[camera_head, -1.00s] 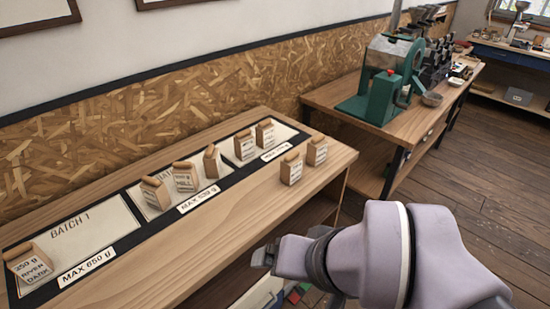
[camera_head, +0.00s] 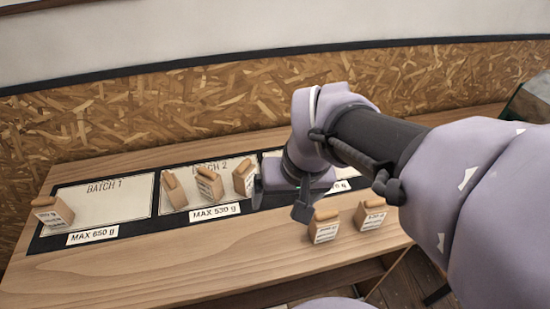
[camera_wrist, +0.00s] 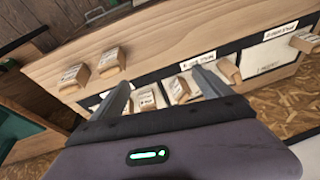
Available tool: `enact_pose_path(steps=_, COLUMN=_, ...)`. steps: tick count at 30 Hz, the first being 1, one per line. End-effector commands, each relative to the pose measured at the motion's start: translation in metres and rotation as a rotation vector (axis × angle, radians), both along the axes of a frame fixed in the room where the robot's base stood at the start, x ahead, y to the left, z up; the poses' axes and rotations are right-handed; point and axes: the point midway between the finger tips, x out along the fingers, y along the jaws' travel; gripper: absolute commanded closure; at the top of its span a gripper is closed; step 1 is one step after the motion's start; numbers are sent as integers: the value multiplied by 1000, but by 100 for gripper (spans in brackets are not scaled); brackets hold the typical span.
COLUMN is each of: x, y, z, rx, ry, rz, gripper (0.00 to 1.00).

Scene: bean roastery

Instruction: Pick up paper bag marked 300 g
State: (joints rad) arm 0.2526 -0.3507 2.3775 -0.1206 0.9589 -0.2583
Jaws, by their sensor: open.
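Several small brown paper bags with white labels stand on the bench. Their weights are too small or blurred to read now, so I cannot tell which is marked 300 g. Three bags, left (camera_head: 173,191), middle (camera_head: 209,183) and right (camera_head: 243,179), stand on the BATCH 2 card. Two more, a left one (camera_head: 324,226) and a right one (camera_head: 370,214), stand on bare wood in front of the cards. My gripper (camera_head: 280,204) is open and empty, above the bench right of the BATCH 2 bags. The wrist view shows bags beyond its spread fingers (camera_wrist: 163,77).
One bag (camera_head: 52,211) stands on the left edge of the BATCH 1 card (camera_head: 110,198). My arm hides most of the third card and anything on it. Limit labels (camera_head: 93,236) line the black strip. The bench front left (camera_head: 150,272) is clear.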

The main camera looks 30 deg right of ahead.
Motion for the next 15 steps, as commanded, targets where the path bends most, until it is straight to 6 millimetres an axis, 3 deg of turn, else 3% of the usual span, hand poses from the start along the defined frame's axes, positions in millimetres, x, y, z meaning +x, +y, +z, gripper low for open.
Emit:
enact_pose_path(steps=4, x=16, y=-52, z=-1, rx=-37, ry=113, rz=21, gripper=11)
enact_pose_path(steps=9, x=21, y=-113, z=-21, rx=-48, ry=235, rz=65, gripper=11)
enact_pose_path(steps=12, x=17, y=-139, z=-34, rx=-41, ry=287, rz=90, gripper=11)
enact_pose_path(steps=15, x=15, y=-152, z=-42, rx=-38, ry=311, rz=104, gripper=11)
